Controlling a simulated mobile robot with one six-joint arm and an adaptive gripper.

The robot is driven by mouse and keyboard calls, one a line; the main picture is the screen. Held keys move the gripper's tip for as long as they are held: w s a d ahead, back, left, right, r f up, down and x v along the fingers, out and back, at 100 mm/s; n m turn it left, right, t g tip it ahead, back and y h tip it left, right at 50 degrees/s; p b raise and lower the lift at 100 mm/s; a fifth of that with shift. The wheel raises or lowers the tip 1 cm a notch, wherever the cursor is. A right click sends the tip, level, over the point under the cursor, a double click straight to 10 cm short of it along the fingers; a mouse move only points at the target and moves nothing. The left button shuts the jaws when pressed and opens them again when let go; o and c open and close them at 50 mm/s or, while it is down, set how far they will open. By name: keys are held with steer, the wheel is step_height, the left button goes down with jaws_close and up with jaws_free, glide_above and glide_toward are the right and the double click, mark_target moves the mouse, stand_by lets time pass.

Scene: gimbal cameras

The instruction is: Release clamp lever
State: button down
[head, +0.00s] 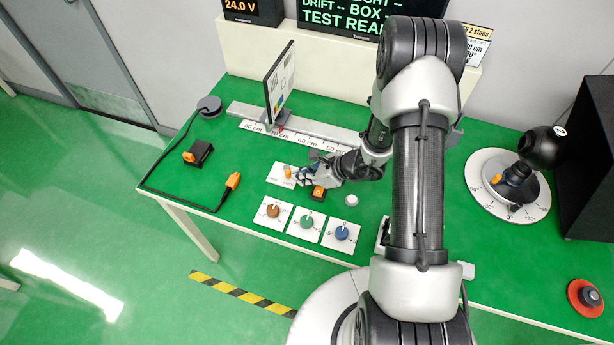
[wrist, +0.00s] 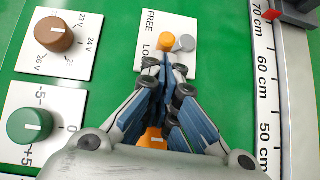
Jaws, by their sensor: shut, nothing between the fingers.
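The clamp lever (wrist: 166,41) is an orange handle beside a grey round cap, on a white plate (wrist: 190,16) marked FREE and LO..., the rest of that second word being hidden by my fingers. In the head view the lever (head: 288,173) stands on its plate near the middle of the bench. I cannot tell for sure which mark it is set to. My gripper (wrist: 165,66) is shut and empty. Its fingertips sit just in front of the lever in the wrist view, and whether they touch it is unclear. In the head view my gripper (head: 300,174) is right beside the lever.
Brown (head: 273,211), green (head: 307,222) and blue (head: 341,232) dials stand in front. A marked rail (head: 245,112) with an upright panel (head: 280,80) runs behind.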

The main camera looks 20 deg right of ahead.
steer(key=shift+s+a+f+b, duration=0.2)
steer(key=shift+a+b, duration=0.2)
steer(key=shift+b, duration=0.35)
steer(key=shift+s+a+r+b, duration=0.1)
steer(key=shift+s+a+b, duration=0.05)
steer(key=shift+a+b, duration=0.25)
steer(key=shift+a+r, duration=0.1)
steer(key=shift+a, duration=0.2)
steer(key=shift+w+d, duration=0.35)
steer(key=shift+d, duration=0.55)
steer(key=shift+p, duration=0.3)
